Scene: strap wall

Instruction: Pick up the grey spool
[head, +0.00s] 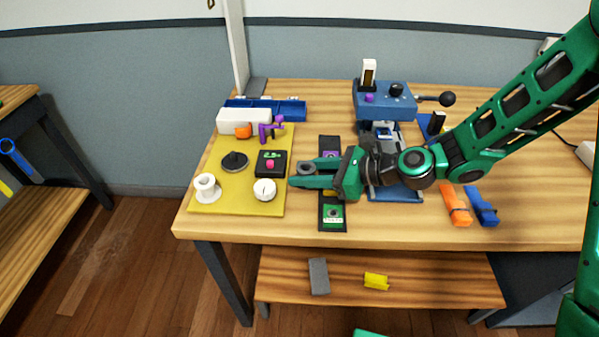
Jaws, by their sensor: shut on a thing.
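My gripper (303,174) is over the wooden workbench, its green fingers pointing left. It is shut on a small grey piece, which I take to be the grey spool (306,169). The fingers hide part of the spool, so its full shape is not clear. The gripper is just right of the yellow mat and above the left side of a dark strip of panels. It looks raised above the bench, but the exact height is hard to tell.
The yellow mat (225,185) holds a white spool (207,188), a dark disc (235,161), a black box (271,163) and a white knob (265,190). A blue press (385,103) stands behind my arm. Orange (455,204) and blue (482,206) pieces lie right.

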